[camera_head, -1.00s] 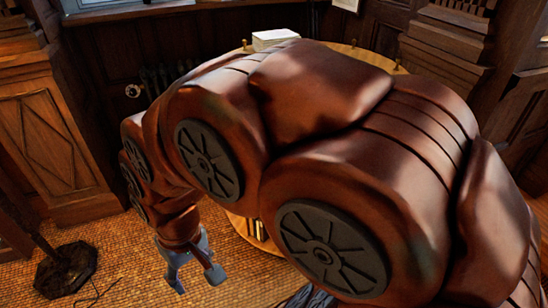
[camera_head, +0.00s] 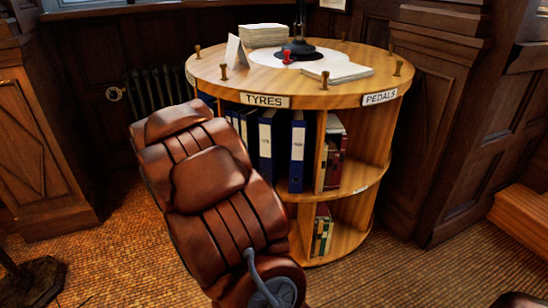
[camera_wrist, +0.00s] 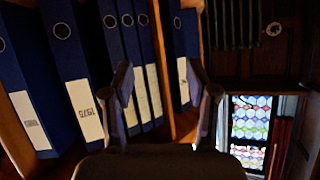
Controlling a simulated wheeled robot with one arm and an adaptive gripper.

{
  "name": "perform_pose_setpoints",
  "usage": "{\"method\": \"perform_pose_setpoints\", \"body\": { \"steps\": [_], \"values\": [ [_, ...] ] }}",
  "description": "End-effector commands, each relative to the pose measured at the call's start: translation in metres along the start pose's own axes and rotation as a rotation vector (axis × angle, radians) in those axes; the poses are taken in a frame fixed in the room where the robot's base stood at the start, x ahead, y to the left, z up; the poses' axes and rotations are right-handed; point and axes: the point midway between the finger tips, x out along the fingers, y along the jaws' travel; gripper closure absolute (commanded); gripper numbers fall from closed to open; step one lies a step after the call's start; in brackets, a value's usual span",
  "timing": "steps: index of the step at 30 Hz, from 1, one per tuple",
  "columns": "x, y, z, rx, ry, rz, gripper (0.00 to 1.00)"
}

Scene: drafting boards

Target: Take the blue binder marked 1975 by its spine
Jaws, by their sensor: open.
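In the wrist view the blue binder marked 1975 (camera_wrist: 70,65) stands left of my gripper (camera_wrist: 167,85), its white label upside down. My gripper is open with nothing between its fingers. Its left finger overlaps the blue binders just right of the 1975 one; I cannot tell its distance from them. In the head view the 1975 binder seems, by its place in the row, to be the blue one (camera_head: 266,167) left of the rightmost blue binder; its label is too small to read. My arm hides the gripper there.
Another blue binder (camera_wrist: 24,85) stands left of the 1975 one, with a gap between. Several more stand to its right. The round wooden shelf unit (camera_head: 335,97) has a lamp, papers and pegs on top.

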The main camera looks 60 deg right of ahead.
Motion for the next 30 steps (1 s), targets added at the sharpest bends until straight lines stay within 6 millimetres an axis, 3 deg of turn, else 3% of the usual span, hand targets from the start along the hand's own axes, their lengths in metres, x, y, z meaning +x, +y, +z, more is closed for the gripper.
{"method": "perform_pose_setpoints", "body": {
  "steps": [1,4,9,12,18,30],
  "values": [
    [0.024,0.024,0.014,0.004,0.056,0.051,0.42],
    [0.049,0.063,0.011,0.007,0.184,0.138,0.42],
    [0.07,0.116,0.009,-0.013,0.351,0.255,0.42],
    [0.073,0.135,0.007,-0.027,0.412,0.296,0.42],
    [0.077,0.149,0.0,-0.038,0.464,0.327,0.42],
    [0.102,0.157,-0.013,-0.038,0.463,0.325,0.42]
  ]
}}
